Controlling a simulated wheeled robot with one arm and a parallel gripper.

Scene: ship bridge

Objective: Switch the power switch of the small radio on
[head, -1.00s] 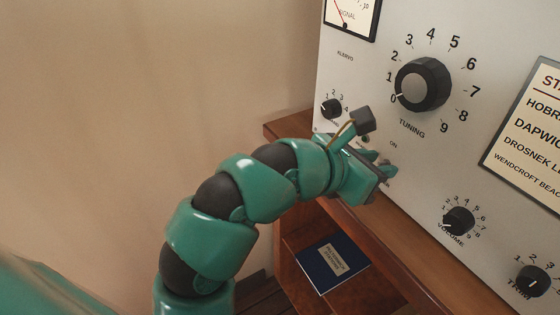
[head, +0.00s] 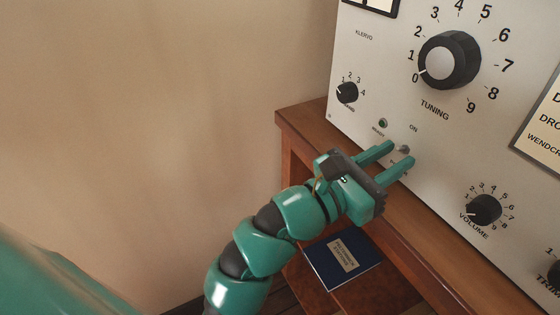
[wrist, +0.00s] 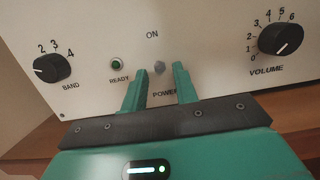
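The radio's pale front panel (head: 400,95) fills the right of the head view. Its power switch (head: 404,149) is a small grey nub below the ON label, also seen in the wrist view (wrist: 159,67) above the POWER label. I cannot tell which way its lever leans. My gripper (head: 400,151) is open and points at the panel. In the wrist view, its two green fingers (wrist: 159,72) stand apart, one to either side of the switch, with nothing held between them. Whether the tips touch the panel is unclear.
The READY lamp (wrist: 117,65) and BAND knob (wrist: 52,68) are left of the switch; the VOLUME knob (wrist: 282,34) is to the right. The large TUNING knob (head: 449,60) is above. A dark blue booklet (head: 343,259) lies on the wooden shelf below.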

